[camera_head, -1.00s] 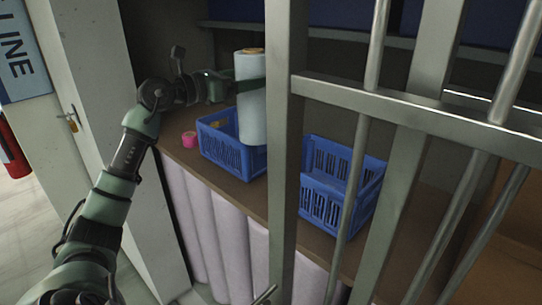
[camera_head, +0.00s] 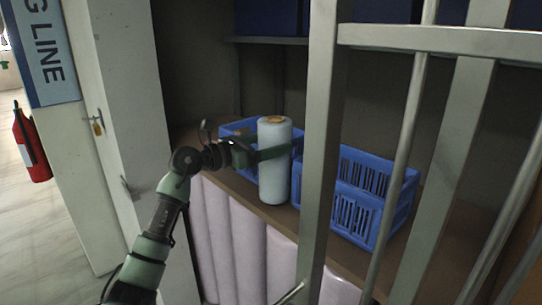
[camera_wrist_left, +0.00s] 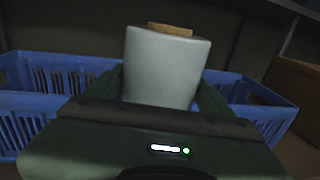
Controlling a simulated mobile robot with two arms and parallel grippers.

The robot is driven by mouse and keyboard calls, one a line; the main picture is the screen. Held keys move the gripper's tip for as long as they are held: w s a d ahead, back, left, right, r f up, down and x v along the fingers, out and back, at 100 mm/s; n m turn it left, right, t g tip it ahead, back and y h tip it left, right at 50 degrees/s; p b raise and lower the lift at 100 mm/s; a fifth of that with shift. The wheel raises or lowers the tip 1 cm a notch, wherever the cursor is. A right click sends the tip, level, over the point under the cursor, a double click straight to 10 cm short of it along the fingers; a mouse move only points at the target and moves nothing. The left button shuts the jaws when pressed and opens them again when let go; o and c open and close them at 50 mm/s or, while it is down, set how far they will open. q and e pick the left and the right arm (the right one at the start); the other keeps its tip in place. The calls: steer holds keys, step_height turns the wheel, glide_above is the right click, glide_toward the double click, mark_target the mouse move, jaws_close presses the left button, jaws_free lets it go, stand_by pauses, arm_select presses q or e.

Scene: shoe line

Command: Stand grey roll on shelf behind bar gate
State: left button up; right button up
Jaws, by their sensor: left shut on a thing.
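The grey roll (camera_head: 274,178), pale with a brown core at its top, is upright at the shelf's front edge, left of the gate post. My left gripper (camera_head: 266,153) is shut around its upper half. The roll also fills the middle of the left wrist view (camera_wrist_left: 165,68), between the fingers. Its bottom end is at the level of the shelf (camera_head: 232,183); I cannot tell whether it touches. The bar gate (camera_head: 320,150) stands in front of the shelf, from the middle to the right. My right gripper is not in view.
A blue crate (camera_head: 240,127) stands behind the roll, partly hidden by it and my gripper. Another blue crate (camera_head: 370,200) stands to the right behind the bars. Pale pink rolls (camera_head: 247,245) stand under the shelf. A white cabinet side (camera_head: 125,120) borders the left.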

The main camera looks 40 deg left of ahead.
arm_select(q)
steer(key=shift+f, duration=0.75)
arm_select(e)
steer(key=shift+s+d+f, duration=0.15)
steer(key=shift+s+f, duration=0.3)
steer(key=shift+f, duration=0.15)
arm_select(q)
steer(key=o, duration=2)
steer(key=shift+f, duration=0.1)
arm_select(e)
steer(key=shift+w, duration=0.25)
arm_select(q)
steer(key=b+v, duration=0.7)
steer(key=v, duration=0.5)
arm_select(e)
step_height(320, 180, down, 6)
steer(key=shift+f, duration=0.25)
arm_select(q)
steer(key=shift+d, duration=0.1)
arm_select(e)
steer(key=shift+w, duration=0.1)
